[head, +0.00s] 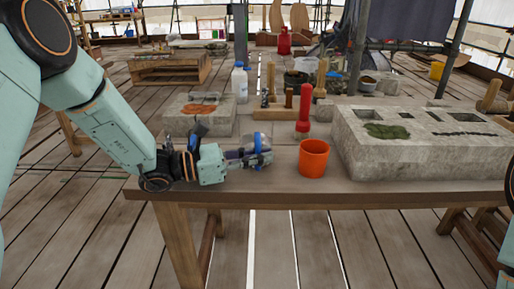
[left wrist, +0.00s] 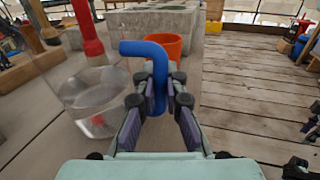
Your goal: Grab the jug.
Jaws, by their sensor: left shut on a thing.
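The jug has a clear body (left wrist: 92,98) and a blue handle (left wrist: 146,49), and stands on the wooden table (head: 330,193). My left gripper (left wrist: 160,92) is shut on the blue handle, with a finger on each side of it. In the head view my left gripper (head: 252,155) hides most of the jug, and only some blue and clear parts show around the fingers.
An orange cup (head: 313,160) stands right of my left gripper, with a red-handled tool (head: 304,110) behind it. A large stone block (head: 420,148) fills the table's right. A smaller stone block (head: 199,116), white bottle (head: 239,82) and wooden tool rack (head: 280,112) stand behind.

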